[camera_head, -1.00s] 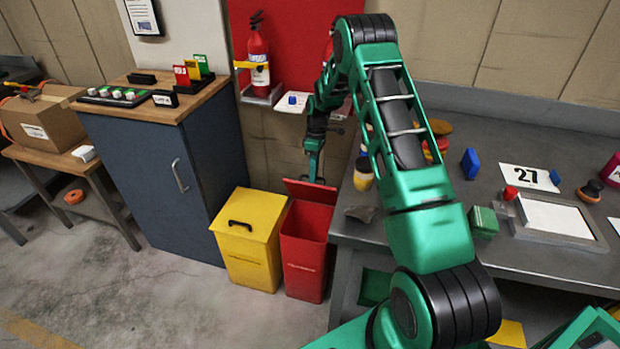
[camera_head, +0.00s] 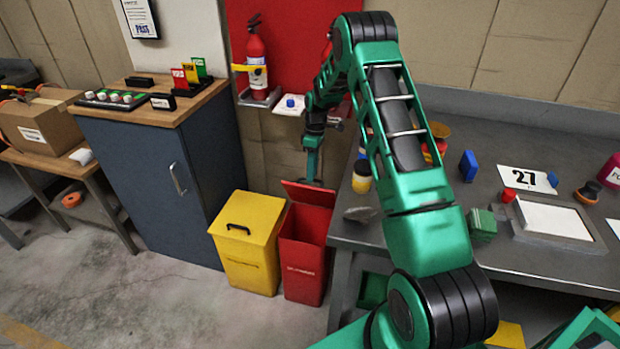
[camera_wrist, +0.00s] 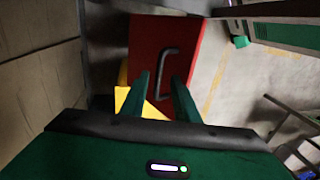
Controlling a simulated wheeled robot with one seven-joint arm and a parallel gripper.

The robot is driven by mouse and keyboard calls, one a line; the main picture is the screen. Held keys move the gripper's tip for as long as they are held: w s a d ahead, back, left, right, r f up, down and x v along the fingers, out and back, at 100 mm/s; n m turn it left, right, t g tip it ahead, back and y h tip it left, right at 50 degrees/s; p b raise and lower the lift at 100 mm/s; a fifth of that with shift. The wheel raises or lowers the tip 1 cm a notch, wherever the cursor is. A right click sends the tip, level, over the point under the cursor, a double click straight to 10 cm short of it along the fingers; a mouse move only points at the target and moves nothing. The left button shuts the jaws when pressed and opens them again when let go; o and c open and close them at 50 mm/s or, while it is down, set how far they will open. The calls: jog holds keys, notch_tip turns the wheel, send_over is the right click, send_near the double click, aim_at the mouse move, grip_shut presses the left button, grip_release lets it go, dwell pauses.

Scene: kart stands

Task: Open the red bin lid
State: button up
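The red bin (camera_head: 304,268) stands on the floor between the yellow bin and the grey workbench. Its red lid (camera_head: 308,194) is raised and tilted up at the back, and the bin's dark inside shows. My gripper (camera_head: 313,182) is behind the raised lid at its upper edge; its tips are partly hidden in the head view. In the wrist view, the lid's outer face (camera_wrist: 205,60) carries a dark handle (camera_wrist: 169,51). My gripper's two fingers (camera_wrist: 162,76) are apart, with the handle showing between and just beyond them. Contact with the handle or lid is unclear.
The yellow bin (camera_head: 247,246), its lid shut, stands close on the left. A blue cabinet (camera_head: 150,190) is beyond it. The grey workbench (camera_head: 520,259) borders the red bin on the right. The floor (camera_head: 150,300) in front left is clear.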

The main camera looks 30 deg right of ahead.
jog(key=s+a+r, duration=0.3)
jog(key=a+r, duration=0.5)
jog(key=a, duration=0.3)
jog(key=shift+s+r, duration=0.25)
jog(key=shift+s, duration=0.1)
